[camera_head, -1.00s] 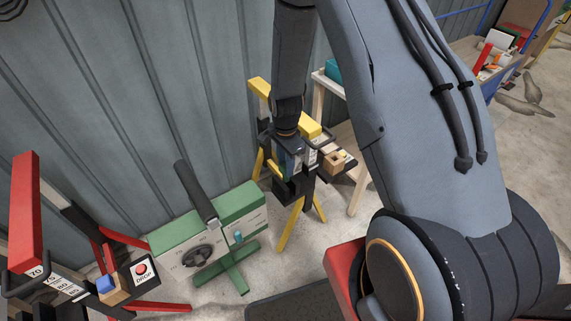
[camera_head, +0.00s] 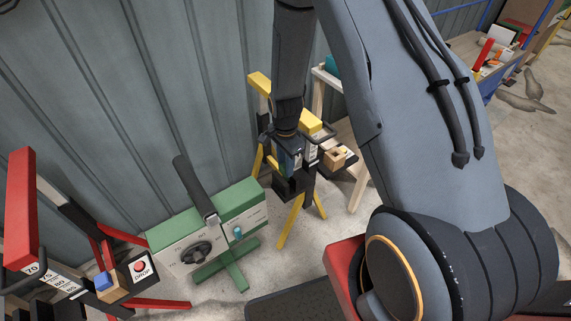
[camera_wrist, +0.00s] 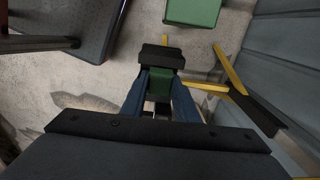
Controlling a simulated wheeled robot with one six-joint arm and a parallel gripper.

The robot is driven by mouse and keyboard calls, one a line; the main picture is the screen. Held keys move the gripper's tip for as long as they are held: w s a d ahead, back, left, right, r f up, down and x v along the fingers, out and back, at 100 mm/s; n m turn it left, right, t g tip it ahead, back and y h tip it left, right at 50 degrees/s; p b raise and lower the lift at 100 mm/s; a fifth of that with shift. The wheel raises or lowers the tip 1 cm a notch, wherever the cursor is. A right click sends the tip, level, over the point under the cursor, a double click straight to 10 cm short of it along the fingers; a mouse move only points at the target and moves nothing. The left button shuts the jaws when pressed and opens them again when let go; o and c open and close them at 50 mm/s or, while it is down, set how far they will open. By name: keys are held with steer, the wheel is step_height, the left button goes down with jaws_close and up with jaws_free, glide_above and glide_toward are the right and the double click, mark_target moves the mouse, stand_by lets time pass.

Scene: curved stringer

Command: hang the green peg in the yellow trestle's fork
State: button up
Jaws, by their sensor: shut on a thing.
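The yellow trestle (camera_head: 288,226) stands by the wall in the head view, with yellow pieces at its top and splayed yellow legs. My gripper (camera_head: 288,165) is over the trestle's upper part and hides much of its middle, so I cannot make out the fork clearly. In the wrist view my gripper (camera_wrist: 163,97) has blue fingers shut on the green peg (camera_wrist: 163,87). A black block (camera_wrist: 164,56) shows just beyond the peg; I cannot tell whether they touch. The yellow trestle's legs (camera_wrist: 228,68) show at the right. The peg is not clearly visible in the head view.
A green stand with a black lever and dial (camera_head: 238,205) is left of the yellow trestle. A red trestle (camera_head: 22,210) with a DROP button is further left. A pale wooden frame (camera_head: 358,187) stands close on the right. The corrugated wall (camera_head: 130,100) is behind.

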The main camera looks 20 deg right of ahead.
steer(key=shift+f+b, duration=0.45)
steer(key=shift+f, duration=0.45)
steer(key=o, duration=1.1)
steer(key=shift+r+b, duration=0.7)
steer(key=shift+r, duration=3.2)
